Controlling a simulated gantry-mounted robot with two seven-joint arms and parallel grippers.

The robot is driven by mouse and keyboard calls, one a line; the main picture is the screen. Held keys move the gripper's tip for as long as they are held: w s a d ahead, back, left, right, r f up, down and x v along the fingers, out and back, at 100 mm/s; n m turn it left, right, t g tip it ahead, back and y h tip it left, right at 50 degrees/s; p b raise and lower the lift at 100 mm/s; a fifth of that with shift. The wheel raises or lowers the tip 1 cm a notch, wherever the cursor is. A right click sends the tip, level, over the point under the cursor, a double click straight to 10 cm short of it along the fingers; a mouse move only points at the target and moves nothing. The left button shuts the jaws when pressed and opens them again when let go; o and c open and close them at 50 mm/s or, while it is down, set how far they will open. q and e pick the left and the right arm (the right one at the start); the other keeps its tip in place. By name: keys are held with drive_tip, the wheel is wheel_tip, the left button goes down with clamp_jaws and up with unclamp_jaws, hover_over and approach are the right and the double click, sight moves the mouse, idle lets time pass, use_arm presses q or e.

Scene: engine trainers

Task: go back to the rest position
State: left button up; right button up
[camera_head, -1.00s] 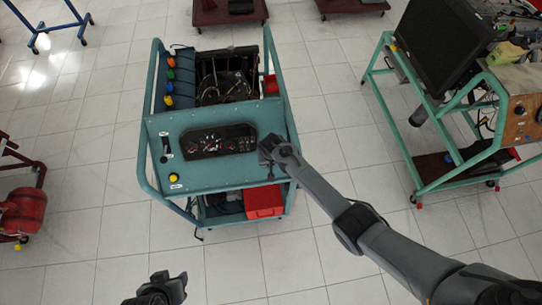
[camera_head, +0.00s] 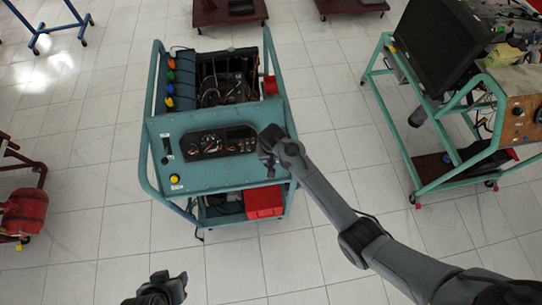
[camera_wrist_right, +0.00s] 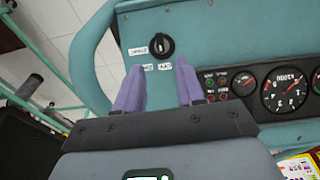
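My right gripper (camera_head: 268,150) is over the right end of the teal control panel (camera_head: 215,178) in the head view. In the right wrist view its two purple fingers (camera_wrist_right: 159,80) are apart, with nothing held between them. A black rotary knob (camera_wrist_right: 162,46) on the panel shows just beyond the fingertips; I cannot tell how far the fingers are from the panel surface. My left gripper (camera_head: 172,284) is at the bottom edge of the head view, over the floor in front of the trainer. Its finger opening is not clear.
The panel carries a gauge cluster (camera_head: 217,143) and a yellow button (camera_head: 174,178). A red box (camera_head: 264,202) sits low on the trainer's right. A second bench with a monitor (camera_head: 440,45) stands at right. Tiled floor (camera_head: 90,250) is clear at left front.

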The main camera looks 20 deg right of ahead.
drive_tip(key=s+d+f+g+p, duration=0.15)
drive_tip(key=s+f, duration=0.25)
drive_tip(key=s, duration=0.7)
drive_tip(key=s+d+f+g+p, duration=0.15)
drive_tip(key=s+f, duration=0.25)
drive_tip(key=s, duration=0.8)
drive_tip(key=s+d+r+t+p, duration=0.1)
drive_tip(key=s+r+t+p, duration=0.1)
drive_tip(key=s+r, duration=0.7)
drive_tip(key=w+d+r+n+t, duration=0.1)
drive_tip(key=w+r+n+t, duration=0.25)
drive_tip(key=r, duration=1.35)
wheel_tip(320, 180, down, 76)
drive_tip(key=b, duration=7.4)
drive_tip(key=shift+s+n+g+y+b, duration=0.2)
drive_tip(key=shift+n+g+y+b, duration=0.15)
drive_tip(key=shift+n+b, duration=0.1)
drive_tip(key=shift+r, duration=0.1)
